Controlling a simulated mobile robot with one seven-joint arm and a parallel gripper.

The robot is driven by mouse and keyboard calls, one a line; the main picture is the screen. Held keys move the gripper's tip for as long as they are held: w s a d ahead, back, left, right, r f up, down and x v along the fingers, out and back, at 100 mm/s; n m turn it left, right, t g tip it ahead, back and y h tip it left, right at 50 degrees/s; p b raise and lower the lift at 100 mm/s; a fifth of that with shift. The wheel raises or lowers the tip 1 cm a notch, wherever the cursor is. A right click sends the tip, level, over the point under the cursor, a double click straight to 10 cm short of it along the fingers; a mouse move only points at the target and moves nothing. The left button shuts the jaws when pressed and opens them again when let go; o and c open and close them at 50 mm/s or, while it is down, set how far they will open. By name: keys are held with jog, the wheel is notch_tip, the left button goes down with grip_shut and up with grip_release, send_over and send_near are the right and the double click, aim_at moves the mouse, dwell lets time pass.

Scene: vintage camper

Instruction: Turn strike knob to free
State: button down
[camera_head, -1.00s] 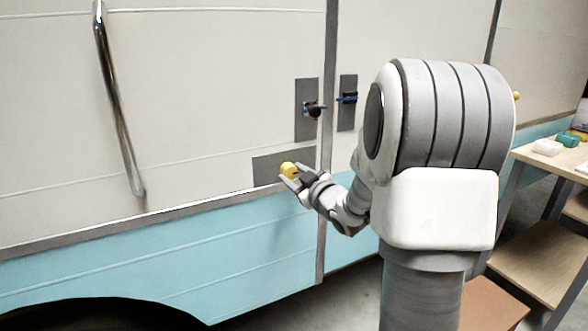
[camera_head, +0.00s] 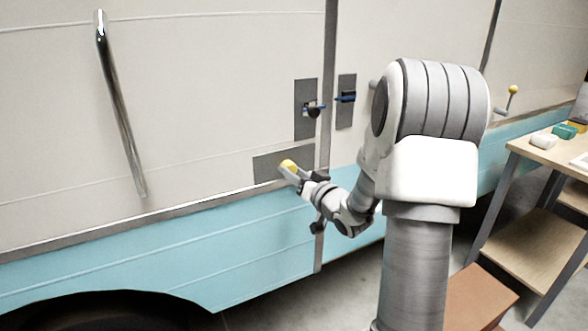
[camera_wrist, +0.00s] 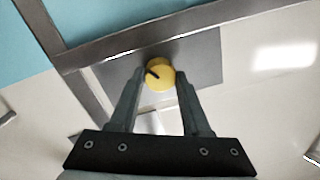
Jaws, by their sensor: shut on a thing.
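The strike knob is a round yellow knob (camera_head: 288,165) on a grey plate (camera_head: 267,169) low on the camper wall, just above the blue panel. My gripper (camera_head: 290,171) is at the knob, with its fingers closed around the knob's sides. In the wrist view the yellow knob (camera_wrist: 160,75) sits between the two fingertips (camera_wrist: 160,80) and has a dark mark on its left side. The fingers hide part of the knob's sides.
Above the knob are two grey plates with dark latches and blue parts, one at the left (camera_head: 306,110) and one at the right (camera_head: 346,97). A chrome handle (camera_head: 118,105) is further left. A wooden shelf unit (camera_head: 540,185) stands at the right.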

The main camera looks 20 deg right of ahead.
jog(key=shift+m, duration=0.5)
jog(key=shift+c, duration=1.8)
grip_release()
jog(key=s+d+p, duration=0.1)
jog(key=s+d, duration=0.1)
jog(key=s, duration=1.5)
jog(key=shift+s+r+p, duration=0.15)
jog(key=shift+r+p, duration=0.15)
jog(key=shift+r, duration=0.05)
